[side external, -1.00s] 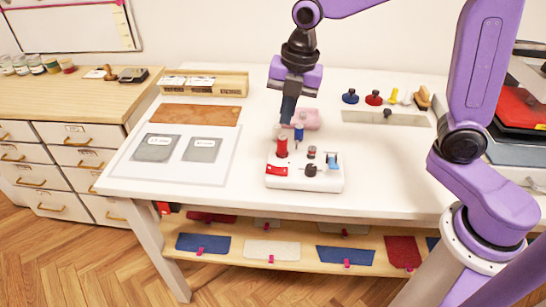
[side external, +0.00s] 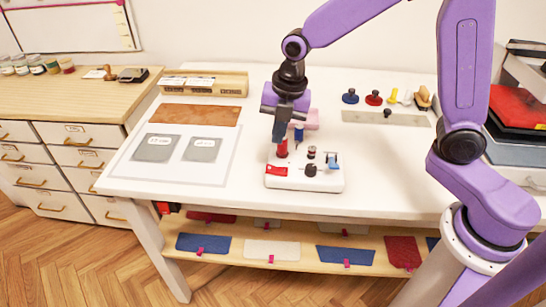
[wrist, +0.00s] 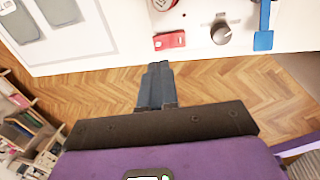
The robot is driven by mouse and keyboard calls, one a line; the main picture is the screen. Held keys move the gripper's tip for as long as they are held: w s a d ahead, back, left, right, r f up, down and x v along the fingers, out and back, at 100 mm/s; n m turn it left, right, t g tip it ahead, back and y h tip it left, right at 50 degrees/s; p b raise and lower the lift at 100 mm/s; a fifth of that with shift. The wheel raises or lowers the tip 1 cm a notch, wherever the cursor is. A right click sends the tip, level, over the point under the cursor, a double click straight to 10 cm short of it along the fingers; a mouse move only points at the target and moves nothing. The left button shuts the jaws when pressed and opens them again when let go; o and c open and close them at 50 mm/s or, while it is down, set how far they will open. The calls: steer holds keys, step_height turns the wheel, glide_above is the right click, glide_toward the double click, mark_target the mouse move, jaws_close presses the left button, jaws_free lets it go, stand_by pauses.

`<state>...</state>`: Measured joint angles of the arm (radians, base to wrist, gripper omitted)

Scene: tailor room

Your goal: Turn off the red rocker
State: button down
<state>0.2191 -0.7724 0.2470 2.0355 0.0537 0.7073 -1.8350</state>
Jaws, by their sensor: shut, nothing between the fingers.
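The red rocker (side external: 277,171) sits at the front left corner of a white control box (side external: 320,183) on the table. In the wrist view the red rocker (wrist: 169,41) lies just beyond my fingertips, a little to the right. My gripper (side external: 279,140) is shut and empty, pointing down above the back left of the box. Its tip is at or in front of a red spool (side external: 282,150); I cannot tell if they touch. In the wrist view my gripper (wrist: 160,66) shows its fingers together. Which way the rocker is tipped is too small to tell.
The box also carries a blue spool (side external: 299,133), a dark knob (side external: 310,170) and a blue lever (side external: 332,160). A pink block (side external: 305,119) lies behind. A grey cutting sheet (side external: 130,170) lies left. The table right of the box is clear.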

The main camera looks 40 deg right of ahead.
mark_target(271, 167)
steer(key=f, duration=0.5)
steer(key=w+a+f, duration=0.1)
steer(key=f, duration=0.2)
steer(key=shift+a+f+g, duration=0.1)
steer(key=shift+f+g, duration=0.15)
steer(key=shift+g, duration=0.05)
stand_by(0.4)
steer(key=shift+s+d+r, duration=0.25)
steer(key=shift+s+d, duration=0.25)
steer(key=shift+d, duration=0.1)
step_height(271, 167, up, 14)
steer(key=w+a, duration=0.1)
steer(key=shift+w+a, duration=0.25)
steer(key=shift+f, duration=0.1)
stand_by(0.4)
